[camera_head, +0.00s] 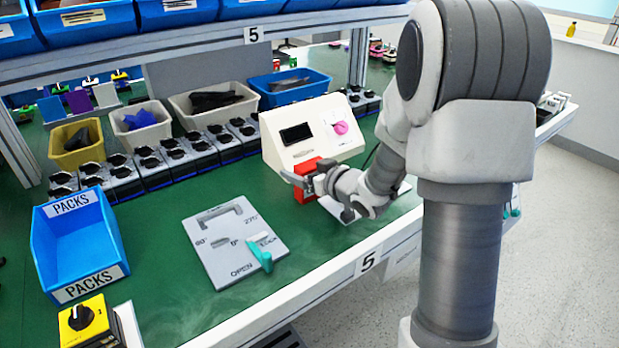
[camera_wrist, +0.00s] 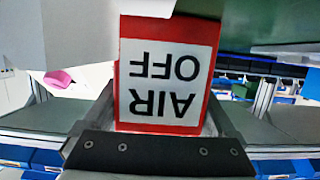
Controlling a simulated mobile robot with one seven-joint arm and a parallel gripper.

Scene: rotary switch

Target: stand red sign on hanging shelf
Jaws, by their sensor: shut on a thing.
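The red sign (camera_head: 304,172) is in my gripper (camera_head: 306,184), above the green bench in front of the cream box. In the wrist view the sign (camera_wrist: 168,72) sits between the fingers, its white panel reading "AIR OFF" upside down. In the head view the gripper partly hides it. A raised shelf (camera_head: 160,49) with a "5" label runs along the back, above the bench, with blue bins on it. I cannot tell for sure whether this is the hanging shelf.
The cream box (camera_head: 313,133) with a pink knob stands behind the gripper. A grey plate (camera_head: 222,262) with a teal handle lies left of it. A blue PACKS bin (camera_head: 47,248) and a yellow switch box (camera_head: 83,318) are further left. Several black devices (camera_head: 176,152) line the back.

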